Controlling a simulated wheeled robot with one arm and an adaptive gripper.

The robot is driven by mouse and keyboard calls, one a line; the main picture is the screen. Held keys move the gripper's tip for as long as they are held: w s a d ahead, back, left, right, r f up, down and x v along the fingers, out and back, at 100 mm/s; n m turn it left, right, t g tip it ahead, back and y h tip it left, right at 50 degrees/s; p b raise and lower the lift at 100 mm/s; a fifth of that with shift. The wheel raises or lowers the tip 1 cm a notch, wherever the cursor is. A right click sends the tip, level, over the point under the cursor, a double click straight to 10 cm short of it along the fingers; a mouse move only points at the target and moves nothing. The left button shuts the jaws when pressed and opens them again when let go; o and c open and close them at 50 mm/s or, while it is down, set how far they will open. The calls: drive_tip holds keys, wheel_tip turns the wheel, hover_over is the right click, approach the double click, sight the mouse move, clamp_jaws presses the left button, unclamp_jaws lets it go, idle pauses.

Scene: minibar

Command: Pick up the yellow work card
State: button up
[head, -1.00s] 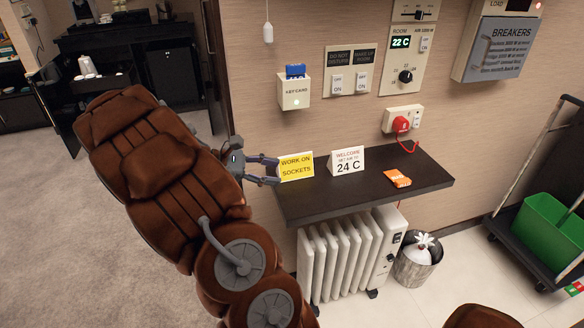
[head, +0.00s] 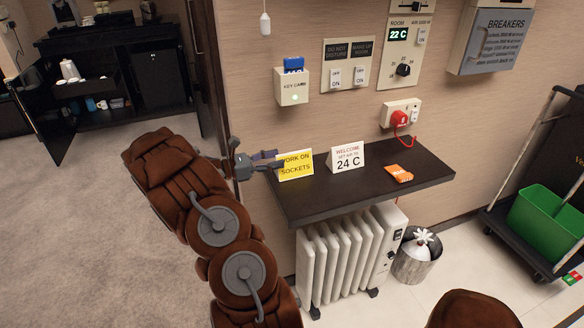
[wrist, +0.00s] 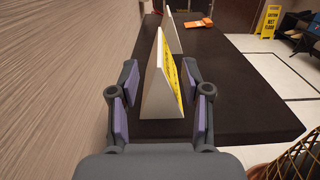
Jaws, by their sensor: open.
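The yellow work card (head: 296,166) reads "WORK ON SOCKETS" and stands as a folded tent at the left end of the dark shelf (head: 345,195). In the wrist view the card (wrist: 172,78) shows edge-on, its white side to the left and yellow face to the right. My gripper (head: 270,162) is at the card's left end; one finger overlaps the card's upper left corner in the head view. In the wrist view my gripper (wrist: 158,103) is open, with a finger on each side of the card's near end. Gaps show between the pads and the card.
A white welcome card (head: 346,157) stands to the right, beyond the work card. An orange packet (head: 398,173) lies further right. The wall with a key-card holder (head: 292,87) and a socket with a red plug (head: 400,118) borders the shelf. A radiator (head: 345,255) stands below.

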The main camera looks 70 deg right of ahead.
sight(294, 155)
drive_tip(key=shift+p+x, duration=0.7)
drive_tip(key=shift+x, duration=2.65)
drive_tip(key=shift+r, duration=0.1)
clamp_jaws()
